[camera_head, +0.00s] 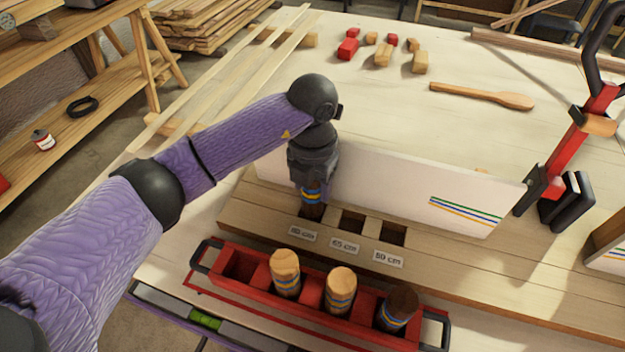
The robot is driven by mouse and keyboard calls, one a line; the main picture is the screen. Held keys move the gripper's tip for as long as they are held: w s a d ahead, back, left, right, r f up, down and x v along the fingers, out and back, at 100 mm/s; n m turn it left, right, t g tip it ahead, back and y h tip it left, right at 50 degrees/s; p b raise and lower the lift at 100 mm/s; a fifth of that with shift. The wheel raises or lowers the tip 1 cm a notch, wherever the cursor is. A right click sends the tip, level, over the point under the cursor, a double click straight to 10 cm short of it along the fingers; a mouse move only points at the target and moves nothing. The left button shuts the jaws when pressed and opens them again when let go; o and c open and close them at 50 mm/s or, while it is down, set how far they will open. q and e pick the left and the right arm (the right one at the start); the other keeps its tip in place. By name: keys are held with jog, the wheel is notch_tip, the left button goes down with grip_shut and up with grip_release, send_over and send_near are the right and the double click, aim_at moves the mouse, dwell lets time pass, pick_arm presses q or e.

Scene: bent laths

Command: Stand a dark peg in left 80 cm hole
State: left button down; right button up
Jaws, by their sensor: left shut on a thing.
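My left gripper (312,182) points down and is shut on a dark peg (312,196) with blue and yellow bands. The peg is upright at the left hole of the wooden block (255,214), behind the left 80 cm label (302,233). Its lower end is at the hole's mouth; how deep it sits I cannot tell. The middle hole (351,222), labelled 65 cm, and the right hole (392,234) are empty. Another dark peg (398,310) stands in the red tray (237,266). My right gripper is not in view.
Two light pegs (285,272) (341,290) also stand in the tray, in front of the block. A white board (400,188) stands just behind the holes. A red clamp (580,140) rises at the right. Laths (235,85) lie at the back left.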

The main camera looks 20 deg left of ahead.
pick_arm(q)
jog(key=shift+f+b, duration=0.55)
jog(key=shift+f, duration=0.35)
grip_release()
jog(key=shift+r, duration=0.1)
jog(key=shift+r, duration=0.1)
notch_tip(320, 180, up, 9)
jog(key=p, duration=0.7)
